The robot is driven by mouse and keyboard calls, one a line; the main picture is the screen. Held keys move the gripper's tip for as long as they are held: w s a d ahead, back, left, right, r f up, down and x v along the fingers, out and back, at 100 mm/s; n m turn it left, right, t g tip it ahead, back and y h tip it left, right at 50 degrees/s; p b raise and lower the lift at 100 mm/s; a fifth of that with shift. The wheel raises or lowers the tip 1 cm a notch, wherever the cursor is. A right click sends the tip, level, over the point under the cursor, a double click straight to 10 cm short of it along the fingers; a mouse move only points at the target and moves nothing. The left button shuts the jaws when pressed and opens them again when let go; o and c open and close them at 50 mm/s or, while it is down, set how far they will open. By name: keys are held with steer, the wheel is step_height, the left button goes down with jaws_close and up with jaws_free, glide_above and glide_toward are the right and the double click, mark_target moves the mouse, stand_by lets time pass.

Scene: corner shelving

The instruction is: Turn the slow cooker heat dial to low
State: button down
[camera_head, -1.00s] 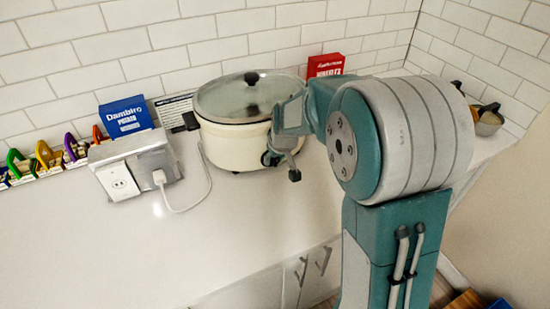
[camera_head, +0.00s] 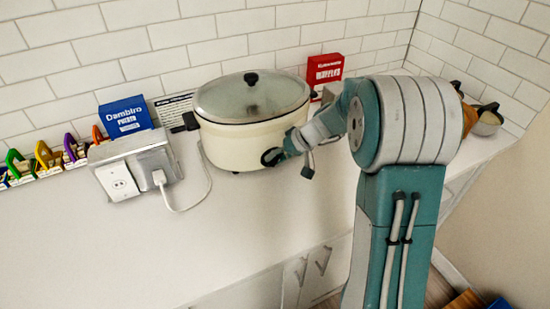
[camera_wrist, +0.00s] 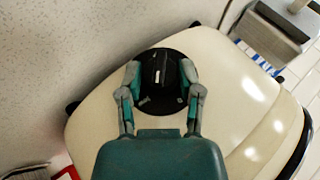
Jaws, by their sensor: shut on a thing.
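The slow cooker (camera_head: 245,143) is cream with a glass lid (camera_head: 252,97) and stands on the counter against the tiled wall. Its round black heat dial (camera_head: 270,158) is on the front, low and to the right. In the wrist view the dial (camera_wrist: 158,55) has a raised bar, with small pale marks on the black plate around it; I cannot read them. My gripper (camera_wrist: 159,72) is shut on the dial, one finger on each side. In the head view my gripper (camera_head: 279,155) reaches the dial from the right and covers part of it.
A metal outlet box (camera_head: 135,168) with a plugged white cord stands left of the cooker. A blue box (camera_head: 126,117) stands behind it, and a red box (camera_head: 323,72) stands right of the cooker. The counter front (camera_head: 100,240) is clear.

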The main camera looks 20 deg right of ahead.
steer(key=y, duration=0.2)
steer(key=m+y, duration=0.1)
steer(key=y, duration=0.3)
steer(key=shift+d+f+m, duration=0.3)
steer(key=shift+f+m, duration=0.05)
steer(key=shift+m, duration=0.05)
stand_by(0.3)
steer(key=shift+c, duration=1.4)
jaws_free()
steer(key=shift+f, duration=0.1)
steer(key=shift+d, duration=0.15)
steer(key=shift+r, duration=0.2)
steer(key=shift+d+r, duration=0.15)
steer(key=shift+d, duration=0.2)
steer(key=v, duration=1.1)
steer(key=shift+w+d+f, duration=0.1)
steer(key=shift+d+f, duration=0.15)
